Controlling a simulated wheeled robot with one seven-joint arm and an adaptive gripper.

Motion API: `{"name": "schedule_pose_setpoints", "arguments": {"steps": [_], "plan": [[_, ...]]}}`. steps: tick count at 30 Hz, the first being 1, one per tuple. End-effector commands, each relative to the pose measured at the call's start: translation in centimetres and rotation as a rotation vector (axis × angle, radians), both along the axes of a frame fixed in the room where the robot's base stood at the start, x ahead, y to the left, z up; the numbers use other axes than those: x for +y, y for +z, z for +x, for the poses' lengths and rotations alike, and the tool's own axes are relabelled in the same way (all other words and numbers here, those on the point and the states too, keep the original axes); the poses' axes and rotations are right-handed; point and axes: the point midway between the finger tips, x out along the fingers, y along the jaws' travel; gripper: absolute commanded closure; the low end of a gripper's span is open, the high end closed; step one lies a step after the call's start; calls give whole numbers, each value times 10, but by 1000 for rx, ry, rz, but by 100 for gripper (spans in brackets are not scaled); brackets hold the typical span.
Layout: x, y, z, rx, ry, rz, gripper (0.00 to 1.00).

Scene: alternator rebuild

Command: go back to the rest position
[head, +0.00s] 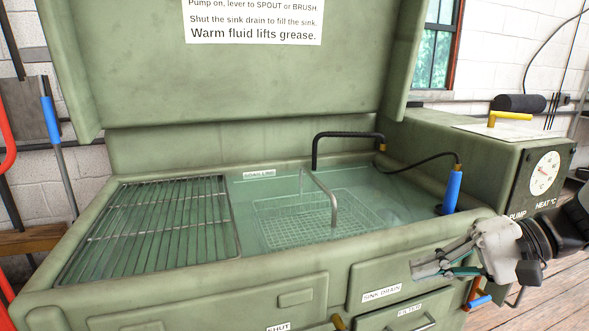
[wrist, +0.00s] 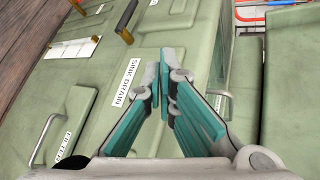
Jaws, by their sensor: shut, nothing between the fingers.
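My gripper (head: 447,264) is at the right in the head view, in front of the green parts washer (head: 215,274), near its front right corner and the "SINK DRAIN" label (head: 382,293). Its fingers point left along the front panel. In the wrist view my gripper (wrist: 166,68) shows its teal-padded fingers with the tips together and nothing between them. The "SINK DRAIN" label (wrist: 127,84) lies just left of the fingers there. I cannot tell whether the fingers touch the panel.
The sink holds fluid and a wire basket (head: 300,219) with a raised handle. A wire rack (head: 155,228) is at its left. A black spout (head: 345,135) and blue-handled brush (head: 452,191) stand at the right. A control box (head: 470,150) with a dial adjoins. A "FILTER" drawer (head: 408,312) is below.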

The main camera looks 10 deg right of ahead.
Motion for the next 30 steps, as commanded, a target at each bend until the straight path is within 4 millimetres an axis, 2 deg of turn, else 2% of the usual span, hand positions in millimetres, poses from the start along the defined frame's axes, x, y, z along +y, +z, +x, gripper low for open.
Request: {"name": "schedule_pose_setpoints", "arguments": {"steps": [1,3,6,9,12,15,21,30], "plan": [[26,5,-9,33,76,-50,100],[54,9,-24,88,166,-120,100],[87,10,-51,155,279,-235,100],[110,10,-80,204,375,-366,100],[124,8,-109,233,451,-506,100],[129,5,-136,242,507,-650,100],[124,0,-169,209,552,-883,100],[107,-3,-191,108,547,-1111,100]]}}
